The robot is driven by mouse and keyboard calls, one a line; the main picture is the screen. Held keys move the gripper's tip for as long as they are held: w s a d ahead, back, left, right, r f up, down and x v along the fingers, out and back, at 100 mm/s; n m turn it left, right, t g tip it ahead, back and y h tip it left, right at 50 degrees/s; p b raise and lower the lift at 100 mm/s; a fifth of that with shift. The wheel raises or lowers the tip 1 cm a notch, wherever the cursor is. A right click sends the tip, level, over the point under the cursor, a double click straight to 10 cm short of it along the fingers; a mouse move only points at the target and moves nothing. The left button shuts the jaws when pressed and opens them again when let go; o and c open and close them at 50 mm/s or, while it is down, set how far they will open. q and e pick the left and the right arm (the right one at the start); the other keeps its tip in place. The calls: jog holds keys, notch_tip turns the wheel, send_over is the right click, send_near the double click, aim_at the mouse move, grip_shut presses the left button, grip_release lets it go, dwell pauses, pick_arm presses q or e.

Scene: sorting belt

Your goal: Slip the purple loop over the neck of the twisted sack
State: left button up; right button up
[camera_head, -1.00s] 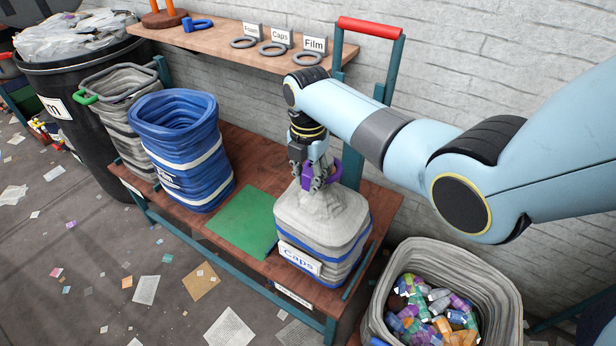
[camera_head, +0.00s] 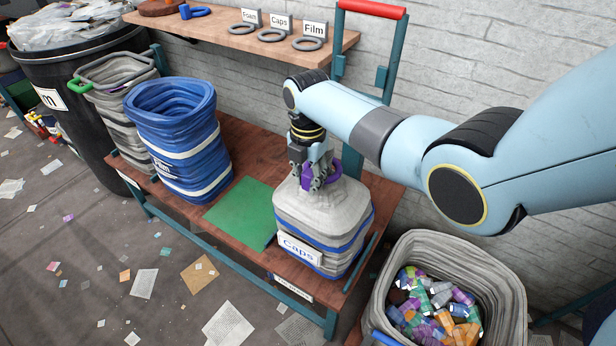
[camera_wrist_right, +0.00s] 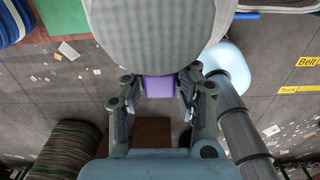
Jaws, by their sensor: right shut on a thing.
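The twisted sack (camera_head: 346,211) is grey with blue bands and a "Caps" label, and stands upright on the brown bench at the foot of my right arm. My right gripper (camera_head: 315,178) points down at its gathered top, shut on the purple loop (camera_head: 334,173). The loop is right at the sack's neck; the fingers hide most of the neck, so I cannot tell if the loop fully encircles it. In the right wrist view the loop (camera_wrist_right: 160,88) shows between the fingers, against the grey sack (camera_wrist_right: 150,35). My left gripper is not in view.
A blue "Film" sack (camera_head: 188,170) and a green mat (camera_head: 240,214) are left of the Caps sack. A bin of colourful caps (camera_head: 510,285) stands at right. A shelf (camera_head: 195,27) holds grey rings (camera_head: 272,35). A red-topped handle frame (camera_head: 372,9) rises behind.

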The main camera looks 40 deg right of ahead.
jog(key=o, duration=1)
notch_tip(320, 180, up, 12)
dwell(0.3)
